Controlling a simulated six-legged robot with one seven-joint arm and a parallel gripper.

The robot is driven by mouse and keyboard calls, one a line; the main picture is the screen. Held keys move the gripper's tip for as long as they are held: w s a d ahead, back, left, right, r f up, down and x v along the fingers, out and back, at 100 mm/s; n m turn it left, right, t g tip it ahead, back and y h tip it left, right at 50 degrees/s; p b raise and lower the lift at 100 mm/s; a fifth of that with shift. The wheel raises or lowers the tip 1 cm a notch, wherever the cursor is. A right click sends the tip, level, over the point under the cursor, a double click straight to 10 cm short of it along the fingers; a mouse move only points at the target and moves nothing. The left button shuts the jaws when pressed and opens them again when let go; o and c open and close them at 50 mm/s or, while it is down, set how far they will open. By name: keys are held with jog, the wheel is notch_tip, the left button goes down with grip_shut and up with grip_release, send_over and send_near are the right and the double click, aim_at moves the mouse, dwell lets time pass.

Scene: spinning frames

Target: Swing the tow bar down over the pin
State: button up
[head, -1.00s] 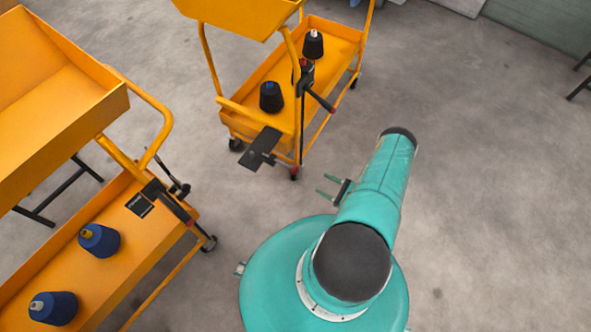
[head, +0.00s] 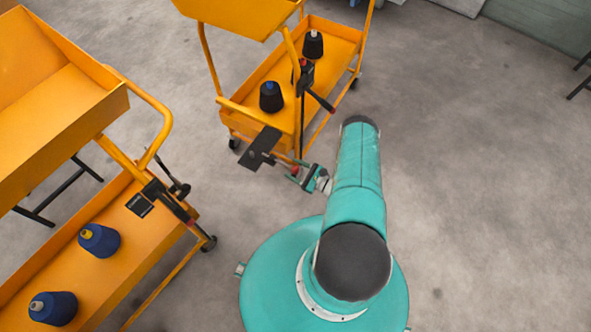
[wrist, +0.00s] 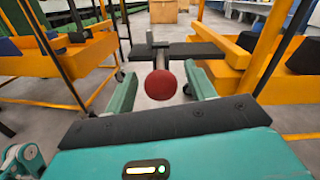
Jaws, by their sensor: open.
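My gripper (head: 308,178) is open beside the front corner of the far yellow cart (head: 240,106). In the wrist view its two teal fingers (wrist: 161,92) stand either side of a red ball knob (wrist: 161,85), with no clear contact. A short grey bar (wrist: 159,60) shows behind the knob, near a flat black plate (wrist: 185,50) jutting from the cart. That plate (head: 262,147) also shows in the head view. A small upright post (wrist: 150,38) stands at the plate's end; I cannot tell if it is the pin. A dark bar with a red end (head: 319,99) hangs at the cart's side.
The near yellow cart (head: 122,105) stands at the left, with blue cones (head: 100,240) on its lower shelf and a dark bar (head: 170,203) at its corner. Dark cones (head: 271,97) stand on the far cart. The floor (head: 480,200) at the right is clear.

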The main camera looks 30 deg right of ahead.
aim_at(283, 164)
grip_shut()
jog(key=shift+x, duration=2.9)
